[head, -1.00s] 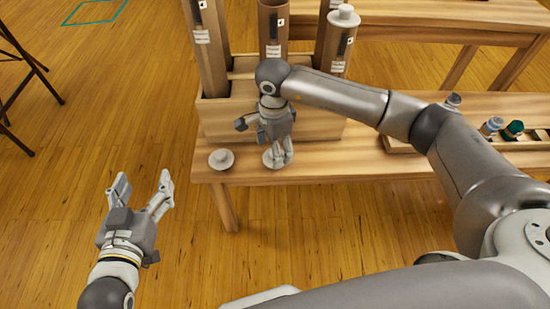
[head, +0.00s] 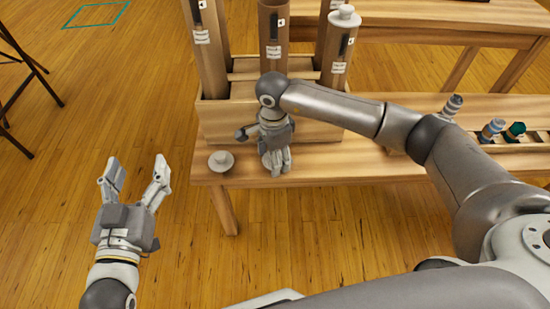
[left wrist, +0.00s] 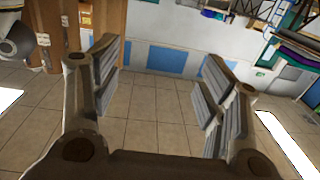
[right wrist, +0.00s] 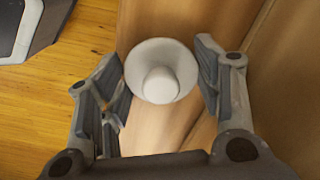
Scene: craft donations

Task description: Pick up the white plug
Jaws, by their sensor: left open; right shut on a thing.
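My right gripper (head: 276,162) is low at the front edge of the bench, pointing down. It is shut on a white plug (right wrist: 162,72), a round flanged piece with a raised knob, which lies between its fingertips in the right wrist view. In the head view the fingers mostly hide this plug. A second white plug (head: 221,161) sits on the bench to the left of the gripper, apart from it. A third plug (head: 345,16) caps a cardboard tube at the back right. My left gripper (head: 135,182) is open and empty over the floor.
A wooden holder (head: 222,118) with several brown cardboard tubes (head: 273,40) stands just behind my right gripper. At the right, a wooden tray (head: 520,147) holds small bottles. My right arm reaches across the bench (head: 345,170).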

